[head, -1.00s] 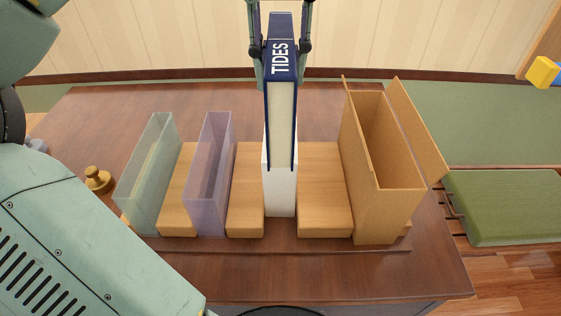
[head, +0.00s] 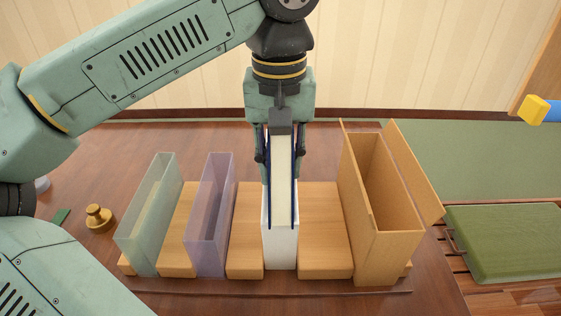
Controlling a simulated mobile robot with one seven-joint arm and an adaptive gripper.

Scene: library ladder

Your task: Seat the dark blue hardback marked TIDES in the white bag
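The dark blue hardback (head: 281,180) stands upright, its pale page edges facing me and its covers as thin dark lines. My gripper (head: 281,178) points down from above, with one finger on each side of the book. It looks shut on the book's covers.
A greenish clear box (head: 150,225) and a lilac clear box (head: 208,235) stand left of the white bag. An open cardboard box (head: 390,245) with raised flaps stands right. Wooden blocks (head: 325,245) fill the gaps. A brass weight (head: 98,218) sits far left.

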